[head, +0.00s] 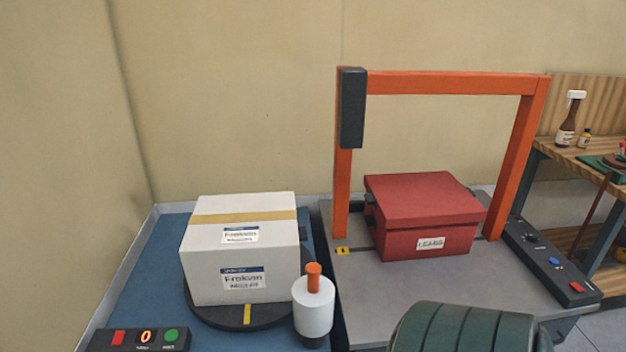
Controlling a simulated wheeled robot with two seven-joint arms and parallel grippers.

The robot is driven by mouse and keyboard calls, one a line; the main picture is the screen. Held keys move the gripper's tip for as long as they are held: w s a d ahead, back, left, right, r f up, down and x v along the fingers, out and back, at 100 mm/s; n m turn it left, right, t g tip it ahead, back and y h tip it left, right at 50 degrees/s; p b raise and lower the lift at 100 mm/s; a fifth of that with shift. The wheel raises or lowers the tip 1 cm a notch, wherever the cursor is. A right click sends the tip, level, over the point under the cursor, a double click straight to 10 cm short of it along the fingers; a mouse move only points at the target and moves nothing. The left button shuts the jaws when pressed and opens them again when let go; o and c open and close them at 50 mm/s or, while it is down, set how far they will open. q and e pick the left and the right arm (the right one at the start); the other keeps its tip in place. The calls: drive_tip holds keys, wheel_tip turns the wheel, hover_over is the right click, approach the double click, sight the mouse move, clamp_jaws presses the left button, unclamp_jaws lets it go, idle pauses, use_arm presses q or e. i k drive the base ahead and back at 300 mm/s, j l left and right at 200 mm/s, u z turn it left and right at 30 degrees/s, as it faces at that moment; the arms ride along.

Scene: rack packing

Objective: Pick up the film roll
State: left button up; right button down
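The film roll (313,308) is a white upright cylinder with an orange handle (313,277) sticking up from its top. It stands in the head view at the lower middle, in front of the right corner of a white box. A dark base shows under it. Neither of my grippers is in view, and nothing is seen holding the roll.
The taped white box (215,275) sits on a dark round turntable (250,318). A button panel (140,340) is at front left. Right of the roll, an orange frame (440,83) spans a red box (425,215).

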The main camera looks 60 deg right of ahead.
sight(313, 295)
drive_tip(key=z, duration=1.75)
